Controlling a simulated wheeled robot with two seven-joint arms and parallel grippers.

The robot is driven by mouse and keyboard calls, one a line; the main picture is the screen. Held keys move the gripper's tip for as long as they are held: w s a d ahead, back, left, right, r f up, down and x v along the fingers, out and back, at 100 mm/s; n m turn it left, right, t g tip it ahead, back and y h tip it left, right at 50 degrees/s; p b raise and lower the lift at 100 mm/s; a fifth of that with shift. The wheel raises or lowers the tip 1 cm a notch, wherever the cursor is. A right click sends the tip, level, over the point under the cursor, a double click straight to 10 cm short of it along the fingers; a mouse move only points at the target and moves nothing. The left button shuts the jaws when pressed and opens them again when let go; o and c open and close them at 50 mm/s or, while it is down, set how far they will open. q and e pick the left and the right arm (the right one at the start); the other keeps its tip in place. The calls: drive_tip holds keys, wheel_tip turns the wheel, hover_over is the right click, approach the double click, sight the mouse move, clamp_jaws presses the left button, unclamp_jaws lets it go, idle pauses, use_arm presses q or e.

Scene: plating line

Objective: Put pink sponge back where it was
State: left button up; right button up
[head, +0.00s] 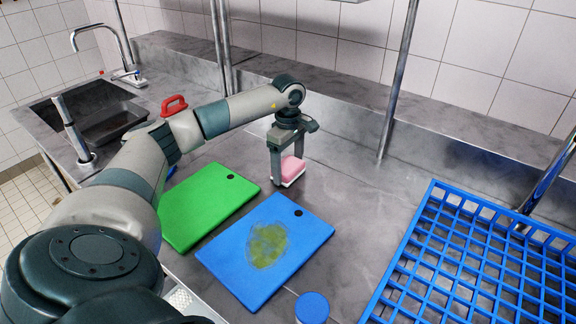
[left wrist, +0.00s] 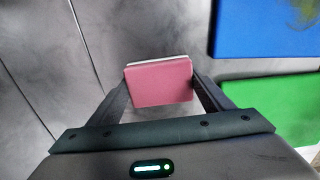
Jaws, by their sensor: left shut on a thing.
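The pink sponge (head: 291,168) has a white underside and is at the back of the steel counter, behind the blue cutting board. My left gripper (head: 286,178) is shut on it, with the fingers pointing down. In the left wrist view the sponge (left wrist: 160,83) sits between the two fingertips, its pink face toward the camera. The sponge is at or just above the counter; I cannot tell if it touches. My right gripper is not in view.
A blue cutting board (head: 309,231) with a yellow-green stain and a green cutting board (head: 235,190) lie in front. A blue rack (head: 433,190) stands at the right. A round blue lid (head: 312,308) is at the front. A sink (head: 105,120) and red-handled object (head: 174,105) are at the left.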

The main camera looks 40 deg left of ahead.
sight(288, 165)
use_arm(q)
drive_tip(key=shift+f, duration=0.15)
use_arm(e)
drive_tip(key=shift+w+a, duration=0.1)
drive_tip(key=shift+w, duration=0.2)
use_arm(q)
drive_tip(key=o, duration=1)
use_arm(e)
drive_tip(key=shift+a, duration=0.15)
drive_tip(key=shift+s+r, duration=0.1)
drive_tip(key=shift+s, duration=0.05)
use_arm(q)
drive_tip(key=shift+r, duration=0.25)
wheel_tip(288, 165, up, 2)
drive_tip(key=shift+r+b, duration=0.1)
drive_tip(key=shift+b, duration=0.25)
wheel_tip(288, 165, up, 10)
drive_tip(key=shift+f+b, duration=0.15)
drive_tip(key=shift+b, duration=0.75)
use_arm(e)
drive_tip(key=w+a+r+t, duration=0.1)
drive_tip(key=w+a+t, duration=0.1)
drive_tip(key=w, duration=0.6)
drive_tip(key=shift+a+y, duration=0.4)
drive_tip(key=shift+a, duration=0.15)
